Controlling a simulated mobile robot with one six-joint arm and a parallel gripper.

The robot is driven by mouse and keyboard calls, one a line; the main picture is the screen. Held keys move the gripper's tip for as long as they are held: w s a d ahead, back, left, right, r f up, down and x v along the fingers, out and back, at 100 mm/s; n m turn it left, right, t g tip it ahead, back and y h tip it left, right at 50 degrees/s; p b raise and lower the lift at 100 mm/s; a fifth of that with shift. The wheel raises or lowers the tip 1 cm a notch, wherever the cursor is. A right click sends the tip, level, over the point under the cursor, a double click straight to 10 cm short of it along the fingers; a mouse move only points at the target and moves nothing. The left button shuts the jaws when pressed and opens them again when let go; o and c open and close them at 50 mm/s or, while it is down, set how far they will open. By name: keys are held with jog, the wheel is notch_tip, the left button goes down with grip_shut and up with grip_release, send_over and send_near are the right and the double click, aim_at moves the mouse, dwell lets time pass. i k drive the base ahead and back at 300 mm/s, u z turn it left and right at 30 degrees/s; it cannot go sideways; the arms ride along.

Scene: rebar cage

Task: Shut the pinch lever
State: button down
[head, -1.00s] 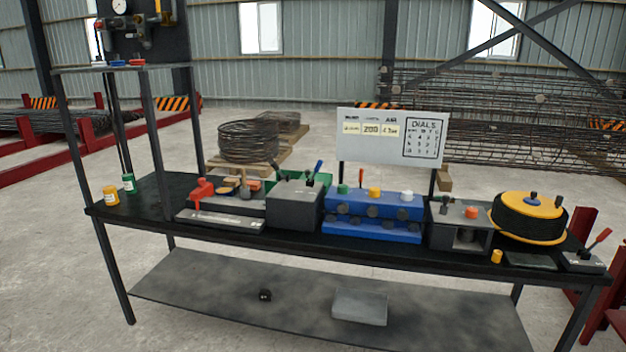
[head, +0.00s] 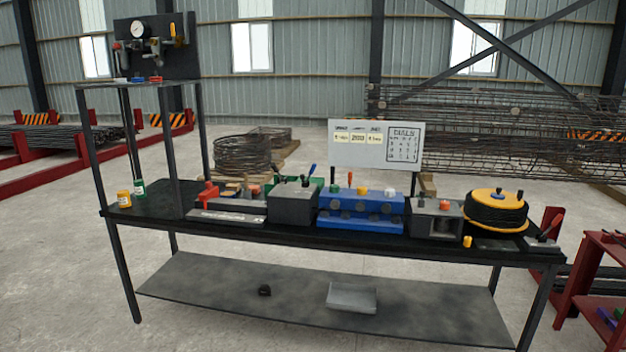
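No lever carries a readable name, so I cannot tell which one is the pinch lever. A blue-handled lever (head: 311,170) stands tilted up on a grey box (head: 293,205) left of the middle of the bench. A lever with a red handle (head: 554,222) slants up from a small device at the bench's right end. A thin red-topped lever (head: 350,179) rises behind the blue roller block (head: 360,212). A red clamp-like part (head: 208,193) sits on a grey plate at the left. My gripper is not in view.
A yellow-and-black reel (head: 496,213) sits at the right. A gauge panel (head: 152,45) stands on the left frame. A red rack (head: 590,270) is right; the concrete floor in front is clear.

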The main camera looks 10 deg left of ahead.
aim_at(314, 166)
jog(key=u, duration=0.6)
jog(key=i, duration=2)
jog(key=z, duration=0.25)
jog(key=k, duration=1.25)
